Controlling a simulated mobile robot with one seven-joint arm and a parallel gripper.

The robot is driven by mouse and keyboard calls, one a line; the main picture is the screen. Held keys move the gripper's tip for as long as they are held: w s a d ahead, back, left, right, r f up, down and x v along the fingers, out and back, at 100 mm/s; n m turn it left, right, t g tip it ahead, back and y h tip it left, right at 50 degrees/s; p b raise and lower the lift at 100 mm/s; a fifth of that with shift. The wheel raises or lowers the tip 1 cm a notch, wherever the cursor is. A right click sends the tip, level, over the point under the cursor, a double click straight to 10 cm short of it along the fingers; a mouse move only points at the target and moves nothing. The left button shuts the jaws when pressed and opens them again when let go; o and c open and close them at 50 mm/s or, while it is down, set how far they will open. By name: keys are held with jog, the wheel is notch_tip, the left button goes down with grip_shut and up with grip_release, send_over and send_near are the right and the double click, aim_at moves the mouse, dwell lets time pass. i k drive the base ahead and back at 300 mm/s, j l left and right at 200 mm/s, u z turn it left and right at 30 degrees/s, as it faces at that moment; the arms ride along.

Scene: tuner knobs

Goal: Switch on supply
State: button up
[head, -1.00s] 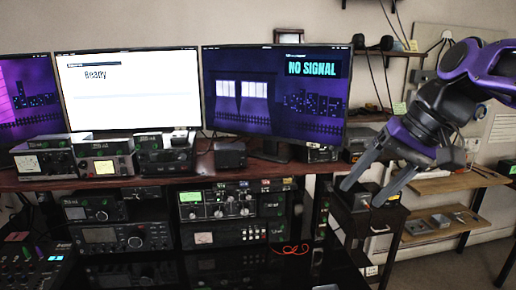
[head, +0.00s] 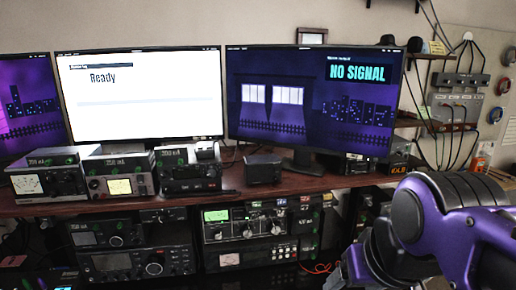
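Several black radio and instrument units stand on and under the wooden desk shelf. No unit is clearly legible as the supply. A small unit with orange digits (head: 402,172) sits right of the right monitor, partly behind my arm. A wide unit with a green display and several knobs (head: 245,222) sits under the shelf. My gripper (head: 345,278) is low at the right, mostly hidden by my purple and black arm and cut by the bottom edge. Only a bit of grey finger shows, so its opening and any contact are hidden.
Three monitors line the back; the middle one (head: 140,95) reads "Ready" and the right one (head: 315,105) reads "NO SIGNAL". Meter units (head: 45,182) crowd the shelf's (head: 300,183) left half. A wall box with hanging cables (head: 465,80) is at the right.

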aim_at(143, 189)
jog(key=k+l+u, duration=0.1)
jog(key=u, duration=0.2)
jog(key=k+l+u, duration=0.1)
jog(key=u, duration=0.2)
jog(key=i+u, duration=0.1)
jog(key=u, duration=0.2)
jog(key=i+j+u, duration=0.1)
jog(key=u, duration=0.25)
jog(key=i, duration=0.05)
